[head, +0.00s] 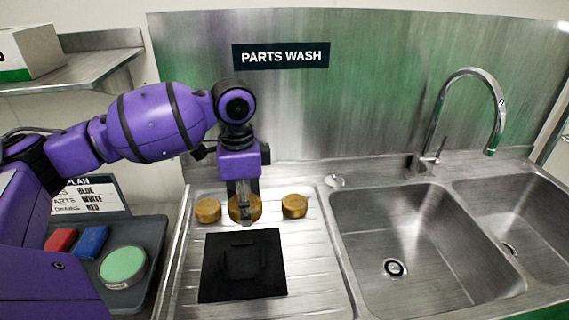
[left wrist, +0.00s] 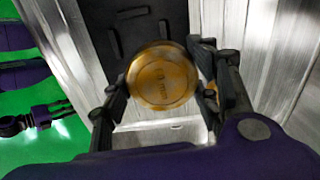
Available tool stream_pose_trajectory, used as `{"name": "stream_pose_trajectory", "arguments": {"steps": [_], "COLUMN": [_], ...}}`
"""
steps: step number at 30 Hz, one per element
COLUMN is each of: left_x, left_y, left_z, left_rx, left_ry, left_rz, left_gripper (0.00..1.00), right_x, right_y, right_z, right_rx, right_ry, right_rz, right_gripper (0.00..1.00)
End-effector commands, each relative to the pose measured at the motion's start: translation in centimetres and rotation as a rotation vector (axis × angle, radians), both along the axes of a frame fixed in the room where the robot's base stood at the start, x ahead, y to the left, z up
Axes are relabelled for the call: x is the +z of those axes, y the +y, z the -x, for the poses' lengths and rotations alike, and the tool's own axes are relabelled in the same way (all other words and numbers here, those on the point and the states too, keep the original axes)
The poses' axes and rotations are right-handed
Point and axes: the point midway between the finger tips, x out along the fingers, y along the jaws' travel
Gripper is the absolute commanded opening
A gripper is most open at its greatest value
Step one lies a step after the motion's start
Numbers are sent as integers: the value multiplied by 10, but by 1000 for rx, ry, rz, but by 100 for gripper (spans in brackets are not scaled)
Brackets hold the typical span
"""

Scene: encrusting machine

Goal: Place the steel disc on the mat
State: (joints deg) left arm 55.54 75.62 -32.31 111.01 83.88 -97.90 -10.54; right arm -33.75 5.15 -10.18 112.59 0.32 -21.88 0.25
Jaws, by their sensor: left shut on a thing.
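My left gripper (head: 244,218) points down over the draining board and is shut on a gold-brown disc (head: 236,207), the middle one of three in a row. In the left wrist view, the disc (left wrist: 162,76) sits between the two fingers (left wrist: 160,98), with blurred marking on its top face. No disc looks clearly steel-coloured. The black mat (head: 215,278) lies flat just in front of the discs, with raised bars around its middle and no disc on it. Part of the mat (left wrist: 100,15) also shows in the left wrist view.
Other gold-brown discs stand left (head: 207,210) and right (head: 294,206) of the gripper. The sink (head: 400,235) and tap (head: 490,100) are to the right. A grey tray (head: 145,235) at left holds a red block (head: 61,240), blue block (head: 92,241) and green-topped round item (head: 122,265).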

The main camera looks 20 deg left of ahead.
Motion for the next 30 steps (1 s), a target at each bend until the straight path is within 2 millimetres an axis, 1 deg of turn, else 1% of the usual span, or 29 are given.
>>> {"name": "stream_pose_trajectory", "arguments": {"steps": [5, 8, 11, 14, 17, 21, 24, 29, 30], "left_x": [2, 2, 2, -2, -6, -10, -12, -14, -13], "left_y": [-2, -1, -2, -7, -20, -45, -65, -98, -108], "left_z": [2, 2, 3, 8, 16, 29, 40, 59, 65], "left_rx": [9, 64, 184, 345, 514, 734, 865, 1000, 1011], "left_ry": [-1, -1, -2, -2, -1, -4, -5, -7, -7], "left_rz": [0, -1, -5, -16, -23, -27, -27, -19, -15], "left_gripper": [16, 16, 16, 16, 16, 16, 16, 16, 16], "right_x": [0, -1, -1, 0, 1, 4, 5, 10, 13], "right_y": [0, -1, -1, -1, 0, 2, 4, 5, 5], "right_z": [1, 1, 1, 1, -1, -2, -3, -5, -6], "right_rx": [-1, -3, -6, -8, -11, -12, -10, -6, -4], "right_ry": [2, 2, 2, 2, 0, -2, -3, -8, -12], "right_rz": [0, 0, 0, -2, -4, -9, -12, -13, -14], "right_gripper": [40, 40, 40, 40, 40, 40, 40, 40, 40]}}
